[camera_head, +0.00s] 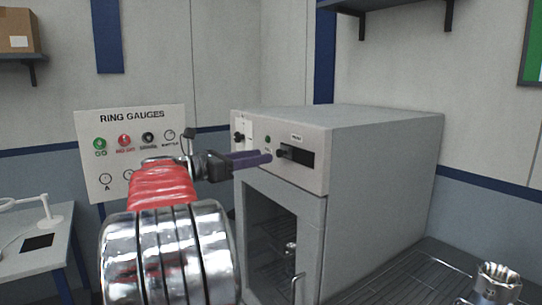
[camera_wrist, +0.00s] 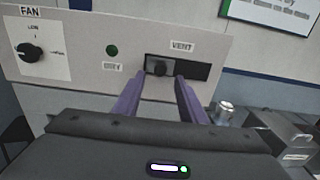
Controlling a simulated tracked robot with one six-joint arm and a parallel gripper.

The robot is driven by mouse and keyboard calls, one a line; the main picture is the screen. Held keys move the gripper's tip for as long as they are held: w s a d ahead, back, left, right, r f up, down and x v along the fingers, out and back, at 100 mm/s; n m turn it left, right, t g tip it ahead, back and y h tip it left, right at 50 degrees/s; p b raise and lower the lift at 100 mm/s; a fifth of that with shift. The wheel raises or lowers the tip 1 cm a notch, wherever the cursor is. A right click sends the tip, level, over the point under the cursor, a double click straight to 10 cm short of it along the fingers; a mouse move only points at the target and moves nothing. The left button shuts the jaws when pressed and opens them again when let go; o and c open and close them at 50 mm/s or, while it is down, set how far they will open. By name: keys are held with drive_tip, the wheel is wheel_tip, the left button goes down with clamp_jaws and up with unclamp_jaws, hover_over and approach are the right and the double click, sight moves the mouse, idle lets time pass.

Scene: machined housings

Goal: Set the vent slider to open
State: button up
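The vent slider (camera_wrist: 157,67) is a dark knob at the left end of a black slot under the label VENT in the wrist view. It also shows on the grey cabinet's front panel in the head view (camera_head: 284,151). My gripper (camera_wrist: 159,77) is open, with its two purple fingers apart on the left and right of the knob. In the head view my gripper (camera_head: 268,157) points at the slot, its tips close to the knob. Whether a finger touches the knob I cannot tell.
The fan knob (camera_wrist: 32,52) and a green light (camera_wrist: 112,50) sit left of the slot. The grey cabinet (camera_head: 375,150) has a glazed door (camera_head: 270,240) below the panel. A metal part (camera_head: 497,280) stands on the bench at right. The ring gauge board (camera_head: 130,117) hangs behind my arm.

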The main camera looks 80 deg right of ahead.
sight(278, 153)
drive_tip(key=x, duration=0.5)
drive_tip(key=shift+c, duration=0.4)
clamp_jaws()
